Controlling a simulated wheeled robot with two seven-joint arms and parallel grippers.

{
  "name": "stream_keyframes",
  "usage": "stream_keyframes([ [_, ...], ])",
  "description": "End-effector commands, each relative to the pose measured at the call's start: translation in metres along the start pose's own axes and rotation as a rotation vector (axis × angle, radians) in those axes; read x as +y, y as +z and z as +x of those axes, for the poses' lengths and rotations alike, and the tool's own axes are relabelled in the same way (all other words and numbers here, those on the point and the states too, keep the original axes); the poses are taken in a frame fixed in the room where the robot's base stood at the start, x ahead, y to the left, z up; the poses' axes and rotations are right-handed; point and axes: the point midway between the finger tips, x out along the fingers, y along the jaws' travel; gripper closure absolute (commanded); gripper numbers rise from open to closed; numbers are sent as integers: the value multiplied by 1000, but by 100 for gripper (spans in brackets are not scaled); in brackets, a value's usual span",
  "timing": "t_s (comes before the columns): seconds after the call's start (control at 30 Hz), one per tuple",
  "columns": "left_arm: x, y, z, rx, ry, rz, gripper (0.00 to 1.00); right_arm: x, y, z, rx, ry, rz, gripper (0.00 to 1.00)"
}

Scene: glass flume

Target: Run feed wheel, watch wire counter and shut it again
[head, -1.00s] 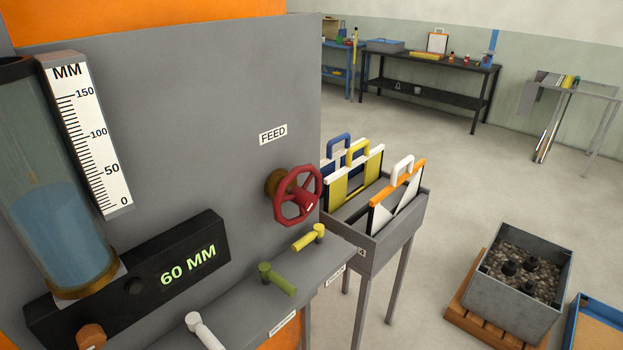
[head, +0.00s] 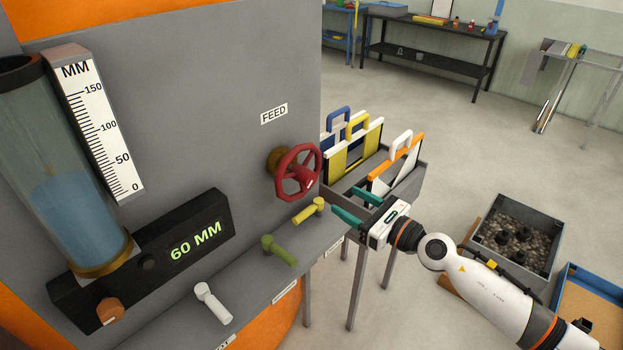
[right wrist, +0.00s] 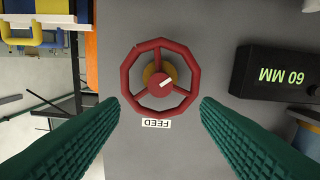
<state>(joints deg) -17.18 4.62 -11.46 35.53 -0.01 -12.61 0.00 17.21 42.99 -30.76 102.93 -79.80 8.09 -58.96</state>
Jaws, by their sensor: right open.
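The red feed wheel (head: 298,172) sits on the grey panel under the FEED label (head: 273,114). In the right wrist view the wheel (right wrist: 160,80) lies ahead, between and beyond my two green fingers. My right gripper (head: 354,204) is open and empty, to the right of the wheel and apart from it. The counter box (head: 195,242) reads 60 MM. A glass cylinder (head: 80,215) holds blue water, beside a white MM scale (head: 103,128); the water top stands near the 50 mark. My left gripper is not in view.
Yellow (head: 309,210), green (head: 279,250) and white (head: 212,302) levers stand on the ledge below the wheel. A rack (head: 408,185) of handled boards stands behind my right gripper. A gravel bin (head: 518,235) is on the floor at right.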

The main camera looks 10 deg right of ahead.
Motion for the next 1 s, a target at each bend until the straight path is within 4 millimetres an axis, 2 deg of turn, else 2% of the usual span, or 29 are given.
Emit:
stream_keyframes([
  [0.17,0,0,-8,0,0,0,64,-1,-5,19,5,-3,-15,43],
  [0.4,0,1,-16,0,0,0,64,-1,-5,68,6,-2,-10,43],
  [0.6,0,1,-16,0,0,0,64,-1,-3,101,5,-2,-9,43],
  [0.8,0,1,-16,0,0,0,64,-1,-3,117,3,-2,-9,43],
  [1.0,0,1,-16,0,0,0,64,-1,-2,119,2,-2,-10,43],
])
